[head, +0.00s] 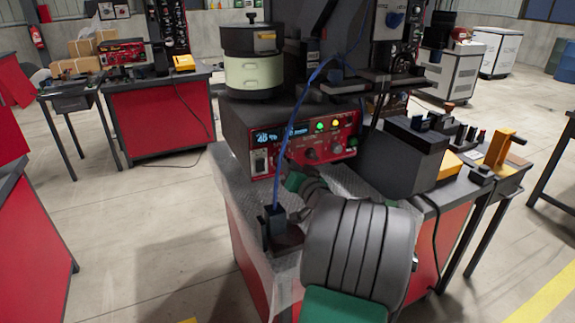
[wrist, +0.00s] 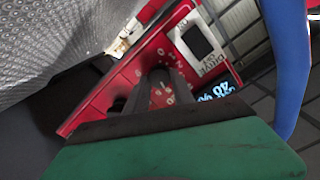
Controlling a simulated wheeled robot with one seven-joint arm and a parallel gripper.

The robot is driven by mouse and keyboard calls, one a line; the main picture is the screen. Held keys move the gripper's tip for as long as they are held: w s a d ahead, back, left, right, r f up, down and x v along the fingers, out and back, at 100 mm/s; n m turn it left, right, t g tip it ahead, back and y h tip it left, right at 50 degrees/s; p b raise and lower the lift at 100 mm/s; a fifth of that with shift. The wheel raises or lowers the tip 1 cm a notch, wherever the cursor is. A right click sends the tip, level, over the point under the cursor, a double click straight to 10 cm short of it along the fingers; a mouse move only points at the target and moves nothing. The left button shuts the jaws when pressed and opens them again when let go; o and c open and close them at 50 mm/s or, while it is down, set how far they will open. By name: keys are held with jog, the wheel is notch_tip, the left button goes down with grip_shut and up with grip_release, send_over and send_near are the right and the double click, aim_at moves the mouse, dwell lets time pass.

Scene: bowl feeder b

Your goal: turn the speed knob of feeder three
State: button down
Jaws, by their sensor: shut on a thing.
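The feeder's control box has a red front panel (head: 341,150) with lit blue displays and small green and yellow lights. In the wrist view the same red panel (wrist: 100,102) is tilted, with a dial scale of pale marks around the spot where my fingers meet it. My gripper (wrist: 163,76) is shut there on the speed knob, which is mostly hidden between the dark fingers. In the head view my gripper is low in front of the panel, largely covered by my own wrist. I cannot read a feeder number.
A blue cable (head: 287,130) hangs left of my wrist and shows at the wrist view's right edge (wrist: 284,50). A bowl (head: 254,75) stands on the box. A dark grey block (head: 405,155) stands close on the right.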

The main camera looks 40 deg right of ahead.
dwell(0.4)
jog(key=c, duration=1.1)
grip_release()
jog(key=shift+s, duration=0.1)
jog(key=b+v, duration=0.1)
jog(key=v, duration=0.6)
jog(key=shift+s+a, duration=0.2)
jog(key=shift+s, duration=0.1)
